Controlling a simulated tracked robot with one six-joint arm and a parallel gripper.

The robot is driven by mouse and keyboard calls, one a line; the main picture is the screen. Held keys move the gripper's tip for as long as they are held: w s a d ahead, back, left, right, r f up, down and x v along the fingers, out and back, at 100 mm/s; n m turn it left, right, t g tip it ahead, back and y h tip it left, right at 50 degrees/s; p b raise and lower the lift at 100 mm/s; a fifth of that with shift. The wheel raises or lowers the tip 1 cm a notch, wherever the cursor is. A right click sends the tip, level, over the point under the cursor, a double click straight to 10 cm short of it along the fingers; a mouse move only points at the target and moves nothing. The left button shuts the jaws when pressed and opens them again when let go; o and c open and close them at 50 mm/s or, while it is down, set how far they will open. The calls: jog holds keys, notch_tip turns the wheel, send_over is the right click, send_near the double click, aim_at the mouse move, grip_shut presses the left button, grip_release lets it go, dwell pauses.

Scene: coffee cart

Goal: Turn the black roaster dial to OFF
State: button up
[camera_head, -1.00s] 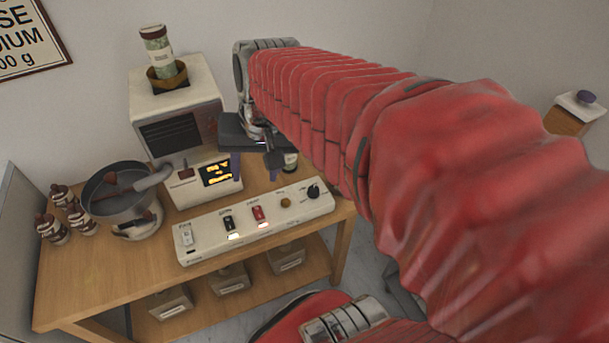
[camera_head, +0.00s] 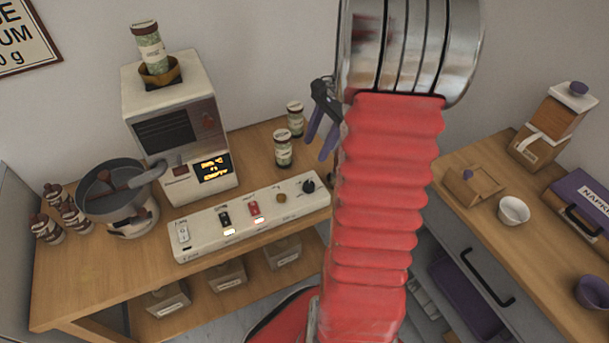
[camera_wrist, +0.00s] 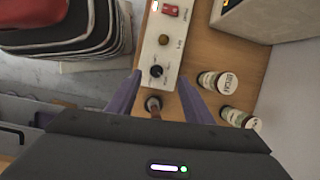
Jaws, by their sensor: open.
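The black dial (camera_head: 308,186) sits at the right end of the white control panel (camera_head: 205,243). Its labels are too small to read, so its setting cannot be told. In the wrist view the dial (camera_wrist: 157,71) shows between the purple fingertips, near the panel's end. My gripper (camera_head: 317,152) is open and empty, apart from the dial and above the table's right end; it also shows in the wrist view (camera_wrist: 160,78). A white machine with a lit display (camera_head: 212,168) stands behind the panel.
Two lidded jars (camera_head: 283,150) (camera_head: 295,118) stand behind the dial, left of my gripper. A red switch (camera_head: 254,208) and a brass knob (camera_head: 281,197) are left of the dial. A grey pan (camera_head: 115,190) stands at left. A counter (camera_head: 535,258) with a white cup (camera_head: 514,210) is at right.

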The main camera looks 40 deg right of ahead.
aim_at(309, 184)
jog(key=d+f+m, duration=0.1)
jog(key=s+d+f+m, duration=0.1)
jog(key=d, duration=0.1)
jog(key=shift+d+f+y, duration=0.3)
jog(key=shift+f, duration=0.05)
jog(key=x, duration=1.3)
jog(key=shift+w+a+f, duration=0.15)
jog(key=shift+w+f, duration=0.1)
jog(key=shift+f, duration=0.1)
jog(key=shift+c, duration=0.6)
jog(key=c, duration=0.9)
